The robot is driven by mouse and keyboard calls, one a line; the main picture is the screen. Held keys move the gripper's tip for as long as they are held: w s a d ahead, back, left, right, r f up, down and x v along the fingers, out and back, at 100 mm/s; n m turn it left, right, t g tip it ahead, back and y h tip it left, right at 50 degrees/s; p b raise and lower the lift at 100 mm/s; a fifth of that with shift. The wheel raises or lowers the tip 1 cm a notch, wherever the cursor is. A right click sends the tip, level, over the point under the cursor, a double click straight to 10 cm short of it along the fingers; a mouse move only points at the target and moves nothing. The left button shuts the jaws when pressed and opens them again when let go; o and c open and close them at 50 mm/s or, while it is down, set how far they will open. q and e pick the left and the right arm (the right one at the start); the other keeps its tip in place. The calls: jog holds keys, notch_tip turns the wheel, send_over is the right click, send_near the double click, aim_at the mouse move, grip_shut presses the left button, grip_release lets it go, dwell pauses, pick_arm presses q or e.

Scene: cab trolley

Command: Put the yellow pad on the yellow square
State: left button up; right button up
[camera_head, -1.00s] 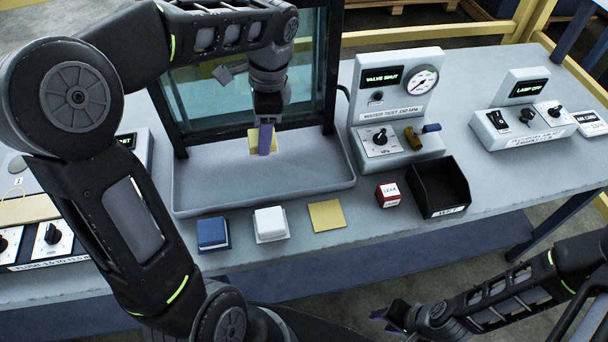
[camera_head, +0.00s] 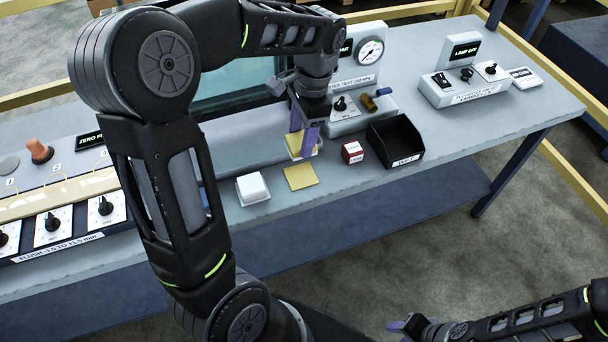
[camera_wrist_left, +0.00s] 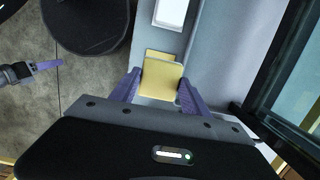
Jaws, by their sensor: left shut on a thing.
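The yellow pad (camera_head: 296,148) is between the purple fingers of my left gripper (camera_head: 303,135). In the left wrist view the pad (camera_wrist_left: 162,82) sits between both fingertips of that gripper (camera_wrist_left: 160,88). The yellow square (camera_head: 300,177) lies flat near the table's front edge. The pad is above and slightly behind the square in the head view; in the wrist view it covers most of the square (camera_wrist_left: 158,54). My right gripper (camera_head: 402,326) is low at the bottom, away from the table; its opening is unclear.
A white pad (camera_head: 252,188) lies left of the square. A red block (camera_head: 352,152) and a black open bin (camera_head: 396,146) stand to the right. The grey tray (camera_head: 240,150) is behind, partly hidden by my arm. A panel with knobs (camera_head: 55,222) is at left.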

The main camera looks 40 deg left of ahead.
pick_arm(q)
jog(key=shift+f, duration=3.15)
jog(key=shift+f+p, duration=0.35)
jog(key=shift+f, duration=1.5)
jog(key=shift+f, duration=0.1)
jog(key=o, duration=1.4)
jog(key=r, duration=0.4)
jog(key=w+r, duration=0.1)
jog(key=r, duration=0.3)
jog(key=d+r, duration=0.1)
jog(key=r, duration=0.3)
jog(key=shift+w, duration=0.2)
